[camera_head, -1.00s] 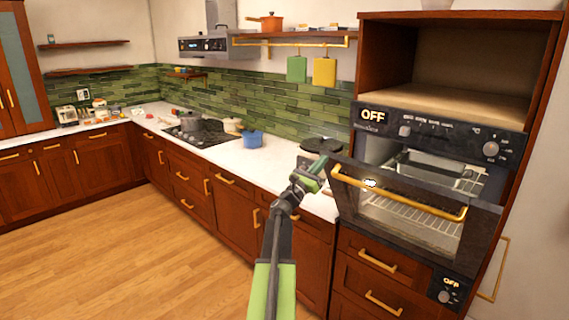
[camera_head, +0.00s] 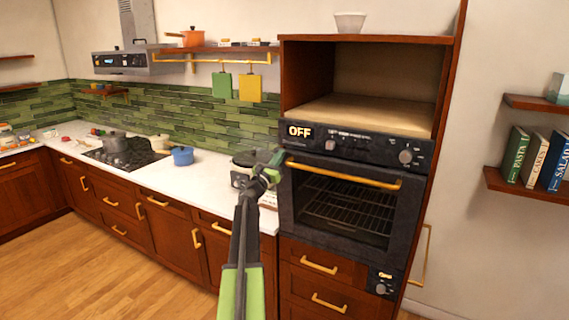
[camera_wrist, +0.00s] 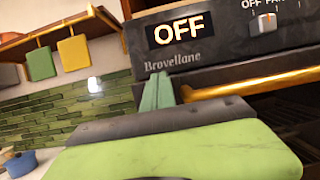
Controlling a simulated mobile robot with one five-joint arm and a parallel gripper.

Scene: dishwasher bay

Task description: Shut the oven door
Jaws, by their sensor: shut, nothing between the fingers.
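The dark oven door (camera_head: 345,205) stands upright and looks flush, or almost flush, with the oven front in the head view. A small remaining gap cannot be ruled out. Its gold handle (camera_head: 343,176) runs across the top, and the rack shows through the window. My gripper (camera_head: 272,163) is shut and empty at the left end of the handle, by the door's upper left corner. In the wrist view, the green fingertips (camera_wrist: 158,92) overlap the handle's left end (camera_wrist: 215,91), below the "OFF" display. Whether they touch the door cannot be told.
The control panel (camera_head: 355,144) with knobs is above the door, and an open cabinet niche (camera_head: 365,85) is higher up. A white counter (camera_head: 150,178) with a blue pot (camera_head: 182,156) extends left. Wooden floor is open at lower left. Bookshelves (camera_head: 535,183) hang at right.

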